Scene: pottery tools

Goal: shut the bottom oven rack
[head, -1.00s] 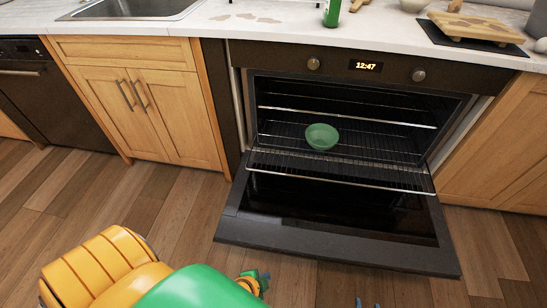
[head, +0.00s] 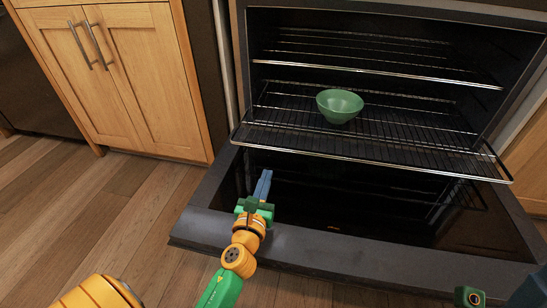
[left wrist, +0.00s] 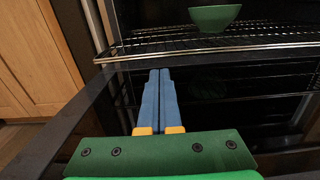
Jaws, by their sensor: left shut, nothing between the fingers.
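The bottom oven rack (head: 400,148) is pulled partly out over the lowered oven door, with a green bowl (head: 340,106) standing on it.
The open oven door (head: 300,246) lies low in front of the oven. A higher rack (head: 380,72) is inside the oven. Wooden cabinets (head: 140,85) stand to the left, and the wood floor (head: 110,215) before them is clear.

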